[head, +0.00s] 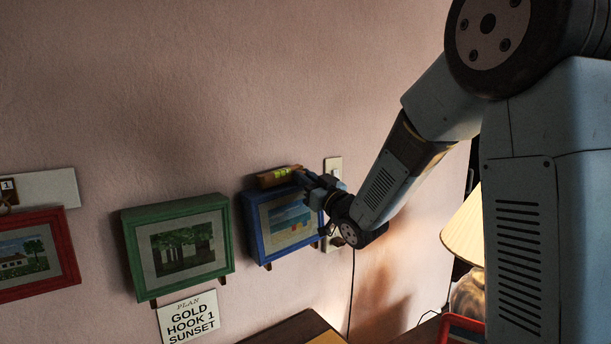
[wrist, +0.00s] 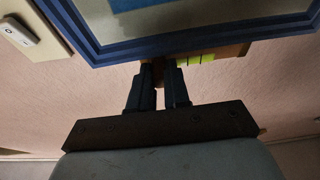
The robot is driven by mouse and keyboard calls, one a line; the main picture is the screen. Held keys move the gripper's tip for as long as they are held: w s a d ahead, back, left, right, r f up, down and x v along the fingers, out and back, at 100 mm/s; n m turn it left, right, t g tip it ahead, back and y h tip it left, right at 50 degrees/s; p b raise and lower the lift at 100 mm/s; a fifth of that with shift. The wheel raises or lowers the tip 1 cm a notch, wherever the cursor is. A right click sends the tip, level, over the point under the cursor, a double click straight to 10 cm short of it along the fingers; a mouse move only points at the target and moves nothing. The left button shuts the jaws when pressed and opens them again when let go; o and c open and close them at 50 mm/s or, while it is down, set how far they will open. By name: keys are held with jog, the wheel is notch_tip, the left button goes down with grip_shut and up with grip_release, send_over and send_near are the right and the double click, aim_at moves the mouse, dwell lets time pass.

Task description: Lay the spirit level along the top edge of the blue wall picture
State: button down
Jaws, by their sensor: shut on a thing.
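The blue wall picture (head: 256,232) hangs on the pink wall, with a beach scene inside its frame. The spirit level (head: 267,181), a brown bar with a yellow-green vial, is at the picture's top edge and roughly in line with it. My gripper (head: 303,180) is shut on the level near its right part in the head view. In the wrist view the blue frame (wrist: 100,52) fills the top, and the level (wrist: 228,51) shows partly behind it and my gripper's fingers (wrist: 158,74). I cannot tell whether the level touches the frame.
A green-framed picture (head: 130,236) and a red-framed one (head: 72,262) hang to the left. A sign (head: 190,316) reads "PLAN GOLD HOOK 1 SUNSET". A pale switch plate (head: 334,166) is just right of the blue picture. A lit lamp (head: 466,228) stands at right.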

jog(key=shift+f, duration=0.2)
dwell(0.6)
jog(key=c, duration=1)
grip_release()
jog(key=shift+s, duration=0.1)
jog(key=shift+f, duration=0.1)
